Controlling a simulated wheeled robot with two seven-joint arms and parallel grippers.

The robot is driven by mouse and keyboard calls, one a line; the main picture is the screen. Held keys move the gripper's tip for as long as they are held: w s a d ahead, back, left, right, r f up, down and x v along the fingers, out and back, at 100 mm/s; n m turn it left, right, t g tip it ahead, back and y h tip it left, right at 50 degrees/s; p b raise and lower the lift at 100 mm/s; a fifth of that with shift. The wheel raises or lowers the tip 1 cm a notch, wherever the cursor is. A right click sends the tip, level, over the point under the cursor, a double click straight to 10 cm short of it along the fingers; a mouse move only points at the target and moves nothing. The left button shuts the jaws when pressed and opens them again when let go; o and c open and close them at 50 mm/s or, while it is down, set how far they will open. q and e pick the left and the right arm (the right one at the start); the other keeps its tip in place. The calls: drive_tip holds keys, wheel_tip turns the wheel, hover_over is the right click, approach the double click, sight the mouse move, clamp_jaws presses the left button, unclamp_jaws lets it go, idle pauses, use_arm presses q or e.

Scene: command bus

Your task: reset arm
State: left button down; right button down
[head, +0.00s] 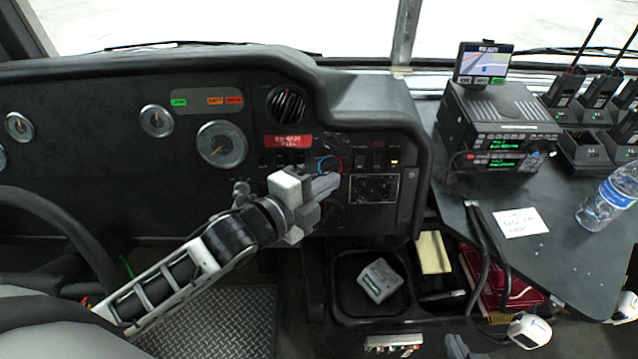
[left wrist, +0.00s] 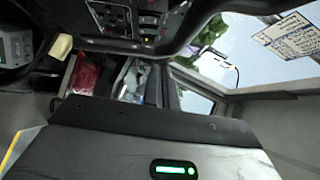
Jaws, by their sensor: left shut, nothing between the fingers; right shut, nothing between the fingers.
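My left arm comes in from the lower left in the head view. Its gripper (head: 326,187) is shut and empty, in front of the dash's switch panel, close to a round knob with a blue and red ring (head: 328,164). Whether the fingertips touch the panel I cannot tell. My right gripper (head: 458,347) shows only as grey fingertips at the bottom edge of the head view, shut and empty; the rest is cut off. The left wrist view shows no clear fingertips; a dark surface with a green lit strip (left wrist: 175,169) fills its foreground.
The steering wheel (head: 75,235) is at the left. A bin (head: 345,300) holding a grey device is below the dash.

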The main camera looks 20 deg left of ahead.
use_arm(q)
drive_tip(key=shift+v, duration=0.75)
drive_tip(key=shift+r, duration=0.1)
drive_tip(key=s+f+n+g+y, duration=0.3)
drive_tip(key=s+f+n, duration=1)
drive_tip(key=n, duration=0.5)
wheel_tip(320, 180, down, 2)
drive_tip(key=shift+a+f+g, duration=0.15)
drive_tip(key=shift+f+g, duration=0.05)
drive_tip(key=shift+g, duration=0.4)
